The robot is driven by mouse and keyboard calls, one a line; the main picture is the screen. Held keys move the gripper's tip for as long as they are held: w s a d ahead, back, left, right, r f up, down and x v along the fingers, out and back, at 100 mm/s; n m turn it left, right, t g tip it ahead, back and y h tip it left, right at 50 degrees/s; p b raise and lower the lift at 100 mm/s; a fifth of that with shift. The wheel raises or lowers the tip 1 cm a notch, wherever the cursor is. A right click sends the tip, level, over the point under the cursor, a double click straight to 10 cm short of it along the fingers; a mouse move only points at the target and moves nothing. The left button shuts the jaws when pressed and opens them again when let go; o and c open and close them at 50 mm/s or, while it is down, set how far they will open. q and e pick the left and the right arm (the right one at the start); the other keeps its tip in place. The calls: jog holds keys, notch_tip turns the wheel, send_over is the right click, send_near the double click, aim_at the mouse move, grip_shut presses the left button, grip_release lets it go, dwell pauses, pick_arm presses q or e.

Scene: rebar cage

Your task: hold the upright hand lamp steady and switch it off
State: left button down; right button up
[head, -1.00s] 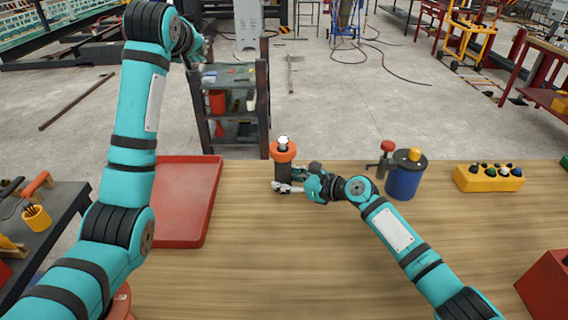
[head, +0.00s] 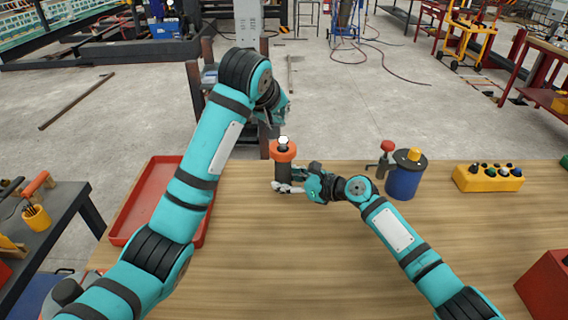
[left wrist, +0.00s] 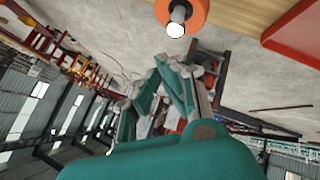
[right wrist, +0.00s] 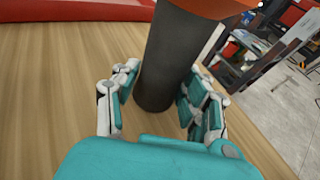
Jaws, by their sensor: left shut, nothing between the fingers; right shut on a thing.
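The hand lamp (head: 284,152) stands upright on the wooden table, with a dark cylindrical body, an orange collar and a bright white top. In the right wrist view its dark body (right wrist: 168,60) is between the fingers of my right gripper (right wrist: 160,90). My right gripper (head: 291,186) is shut on the body, low near the table. My left gripper (head: 272,112) is shut and empty, raised above and slightly left of the lamp. In the left wrist view its fingertips (left wrist: 171,68) are together, apart from the orange collar and white top (left wrist: 177,25).
A red tray (head: 137,212) lies left, partly behind my left arm. Right of the lamp stand a red-topped item (head: 386,147), a blue can (head: 403,182) and a yellow button box (head: 488,178). A red box (head: 545,285) is front right. The table's middle front is clear.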

aim_at(279, 148)
pick_arm(q)
jog(key=shift+f, duration=2.85)
jog(key=shift+r, duration=0.45)
notch_tip(279, 148, up, 6)
dwell(0.4)
